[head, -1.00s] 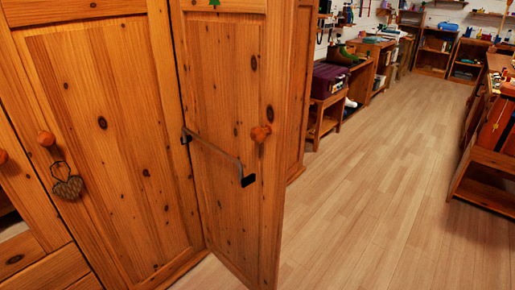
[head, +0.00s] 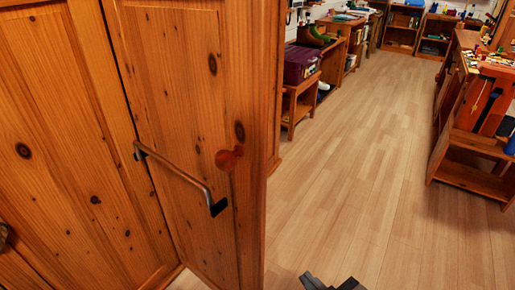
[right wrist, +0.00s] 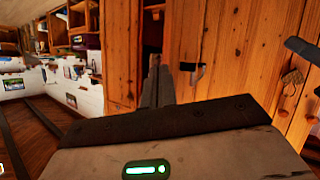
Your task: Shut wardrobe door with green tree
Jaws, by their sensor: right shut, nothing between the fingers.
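The wardrobe door (head: 185,120) stands ajar at an angle, with its free edge toward the open floor. It carries a metal bar (head: 180,174) and a round wooden knob (head: 229,158). The green tree at its top is out of view now. My right gripper (head: 333,284) shows only at the bottom edge of the head view, to the right of the door and apart from it. In the right wrist view my right gripper's fingers (right wrist: 156,78) are shut and empty, with wooden wardrobe panels behind. My left gripper is not in view.
Another wardrobe panel (head: 50,150) fills the left. A low shelf with a purple case (head: 302,63) stands beyond the door. A wooden bench with shelves (head: 470,150) stands at right. The plank floor (head: 350,170) between is clear.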

